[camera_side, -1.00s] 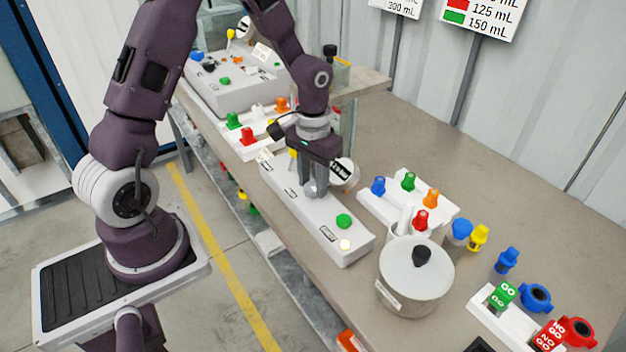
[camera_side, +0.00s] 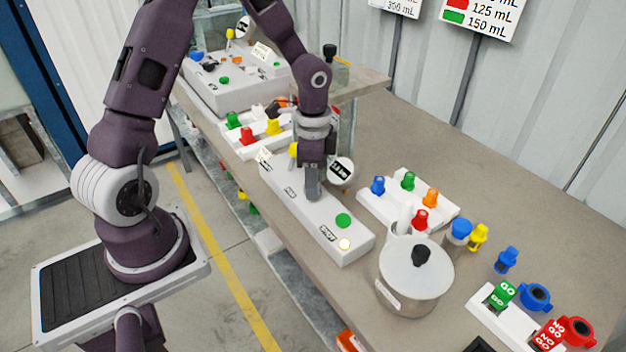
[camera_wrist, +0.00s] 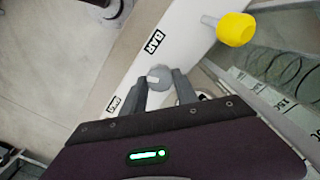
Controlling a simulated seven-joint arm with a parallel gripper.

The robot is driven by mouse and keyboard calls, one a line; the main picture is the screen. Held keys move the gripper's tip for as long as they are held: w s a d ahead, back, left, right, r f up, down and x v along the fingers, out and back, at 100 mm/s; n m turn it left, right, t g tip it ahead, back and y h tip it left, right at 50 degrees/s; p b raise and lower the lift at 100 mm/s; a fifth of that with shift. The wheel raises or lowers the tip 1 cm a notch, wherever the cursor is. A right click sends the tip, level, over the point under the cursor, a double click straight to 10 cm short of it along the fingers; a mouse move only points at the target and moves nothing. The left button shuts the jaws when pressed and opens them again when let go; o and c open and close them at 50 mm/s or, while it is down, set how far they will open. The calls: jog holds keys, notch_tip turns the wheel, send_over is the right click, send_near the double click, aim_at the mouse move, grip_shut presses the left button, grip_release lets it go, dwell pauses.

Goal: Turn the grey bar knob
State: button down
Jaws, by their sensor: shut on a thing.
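My gripper (camera_side: 313,190) points straight down over the white control box (camera_side: 281,203) on the bench. In the wrist view its two grey fingers (camera_wrist: 160,88) are shut on the grey bar knob (camera_wrist: 159,75), one finger on each side. The knob is a round grey piece with a small light mark on top, set on the white box. In the side view the fingers hide the knob. A label plate lies near it on the box (camera_wrist: 153,41).
A round gauge (camera_side: 341,170) stands just right of my gripper. A yellow knob (camera_wrist: 235,29) rises nearby. A lidded pot (camera_side: 414,283) and a rack of coloured valves (camera_side: 446,208) stand to the right.

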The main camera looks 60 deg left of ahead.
jog(key=m, duration=0.4)
jog(key=shift+m, duration=2.1)
jog(key=c, duration=0.9)
grip_release()
jog(key=shift+c, duration=0.2)
jog(key=shift+r, duration=0.1)
